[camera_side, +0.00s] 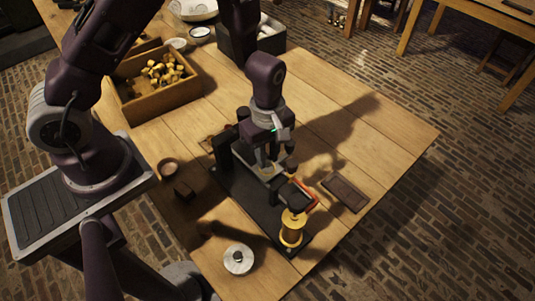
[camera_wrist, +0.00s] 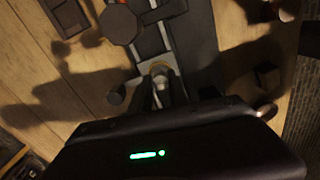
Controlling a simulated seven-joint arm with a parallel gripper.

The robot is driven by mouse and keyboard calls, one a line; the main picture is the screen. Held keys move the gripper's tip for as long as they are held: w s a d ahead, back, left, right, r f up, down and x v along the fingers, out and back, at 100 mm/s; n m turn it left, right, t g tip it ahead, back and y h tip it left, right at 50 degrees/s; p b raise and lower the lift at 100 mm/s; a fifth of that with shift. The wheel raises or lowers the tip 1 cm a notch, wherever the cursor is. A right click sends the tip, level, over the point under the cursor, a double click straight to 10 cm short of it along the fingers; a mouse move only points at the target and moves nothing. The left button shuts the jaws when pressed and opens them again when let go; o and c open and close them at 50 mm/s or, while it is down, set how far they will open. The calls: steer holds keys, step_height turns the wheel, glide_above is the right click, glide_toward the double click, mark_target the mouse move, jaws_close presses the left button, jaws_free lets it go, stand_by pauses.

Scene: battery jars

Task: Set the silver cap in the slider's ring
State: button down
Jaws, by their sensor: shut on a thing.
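My gripper (camera_side: 264,160) is over the middle of the dark fixture, pointing down. Its fingers (camera_wrist: 161,82) are shut on a small silver piece, the silver cap (camera_wrist: 158,67), which shows at their tips in the wrist view. A tan-gold ring, the slider's ring (camera_wrist: 146,68), shows around and under the cap; it also shows below my fingers in the side view (camera_side: 267,172). The cap is at or just over the ring; I cannot tell whether it touches. The fingers hide much of both.
A brass jar (camera_side: 291,232) stands at the fixture's (camera_side: 240,190) front end. A silver disc with a knob (camera_side: 238,259) lies left of it. A dark flat tray (camera_side: 345,193) lies to the right. A wooden box (camera_side: 130,105) of brass pieces stands behind left. The table's right side is clear.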

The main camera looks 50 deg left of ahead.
steer(key=shift+f, duration=1)
steer(key=c, duration=1.5)
jaws_free()
step_height(320, 180, up, 11)
